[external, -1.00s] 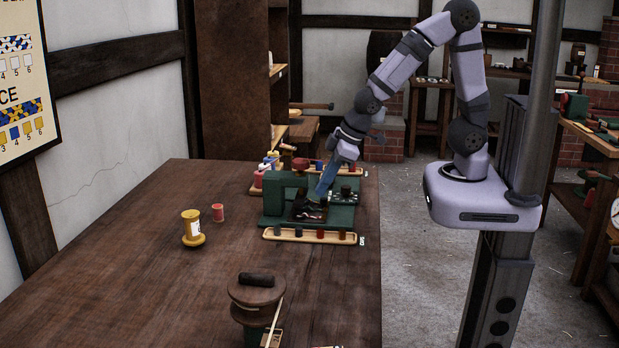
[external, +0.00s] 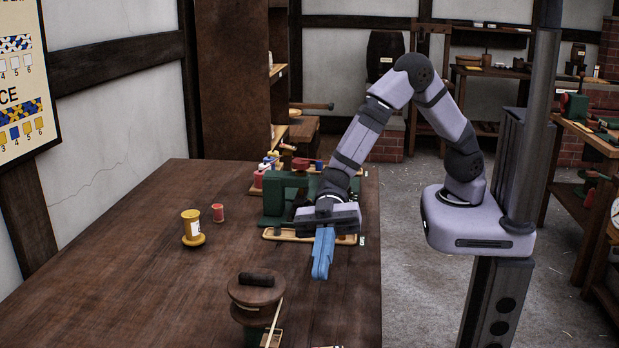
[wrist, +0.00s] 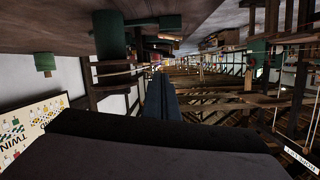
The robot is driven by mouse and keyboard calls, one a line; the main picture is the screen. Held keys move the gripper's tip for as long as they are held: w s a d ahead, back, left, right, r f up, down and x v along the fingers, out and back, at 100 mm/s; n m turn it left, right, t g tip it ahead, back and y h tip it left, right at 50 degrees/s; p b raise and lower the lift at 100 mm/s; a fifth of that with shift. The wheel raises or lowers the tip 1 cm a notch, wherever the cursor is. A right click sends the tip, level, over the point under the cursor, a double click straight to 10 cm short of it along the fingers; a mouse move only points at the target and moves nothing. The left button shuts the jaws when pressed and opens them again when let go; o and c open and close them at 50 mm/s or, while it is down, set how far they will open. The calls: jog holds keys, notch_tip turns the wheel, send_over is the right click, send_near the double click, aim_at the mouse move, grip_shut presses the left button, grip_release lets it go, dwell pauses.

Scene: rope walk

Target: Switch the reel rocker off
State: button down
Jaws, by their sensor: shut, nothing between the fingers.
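The green machine (external: 272,205) stands on the right part of the wooden table in the external view. My wrist and gripper body hide much of it. I cannot make out the reel rocker or which way it is set. My gripper (external: 320,276) is on the near side of the machine, with its blue fingers together, empty, and reaching past the tray toward the table's front. The fingers (wrist: 161,80) also show closed in the wrist view, which looks across the room away from the machine.
A tray (external: 274,236) lies along the machine's near side. A round wooden-topped device (external: 257,291) stands nearer the front. The table's left part is clear.

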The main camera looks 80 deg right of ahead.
jog(key=shift+s+a+n+g, duration=0.15)
jog(key=shift+s+a+g, duration=0.1)
jog(key=shift+s, duration=0.2)
jog(key=shift+s+a+n+g, duration=0.15)
jog(key=shift+s+g, duration=0.1)
jog(key=shift+s, duration=0.15)
jog(key=x, duration=0.3)
jog(key=f+p+x, duration=0.1)
jog(key=x, duration=0.3)
jog(key=f+x, duration=0.1)
jog(key=x, duration=0.2)
jog(key=shift+s+f, duration=0.25)
jog(key=shift+s, duration=0.05)
jog(key=shift+s+f, duration=0.15)
jog(key=shift+f, duration=0.5)
